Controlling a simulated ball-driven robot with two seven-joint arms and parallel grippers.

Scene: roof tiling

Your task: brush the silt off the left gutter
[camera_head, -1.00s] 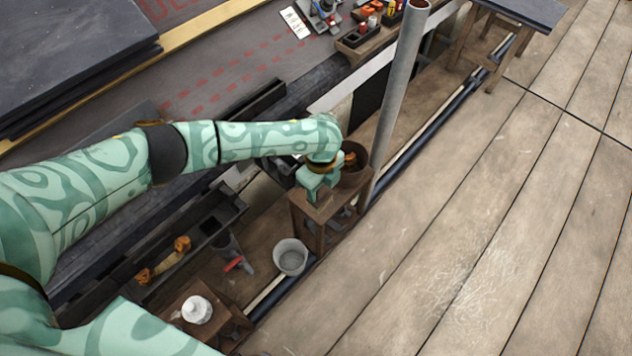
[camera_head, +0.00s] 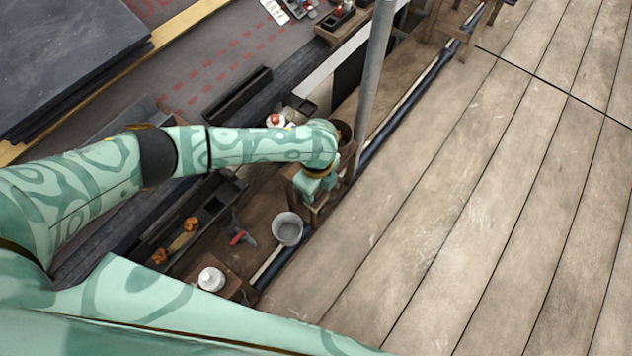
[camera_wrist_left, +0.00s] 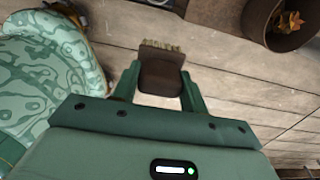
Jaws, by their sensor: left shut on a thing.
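My left gripper (camera_head: 314,188) is over a small wooden stand in the head view. In the left wrist view its fingers (camera_wrist_left: 160,88) are shut on a brown brush (camera_wrist_left: 161,72), with pale bristles at the far end. The wooden boards lie beyond the bristles. A dark gutter trough (camera_head: 226,192) lies left of the gripper in the head view, with orange leaf-like clumps (camera_head: 180,245) in its nearer part. The gripper is apart from this trough. Silt cannot be made out at this size. My right gripper is not in view.
A brown pot (camera_wrist_left: 256,14) with orange leaves stands by the gripper. A grey bucket (camera_head: 288,230), a red-handled tool (camera_head: 240,237) and a white container (camera_head: 211,279) stand nearer. A metal pole (camera_head: 374,80) rises behind the stand. The plank floor (camera_head: 480,200) at right is clear.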

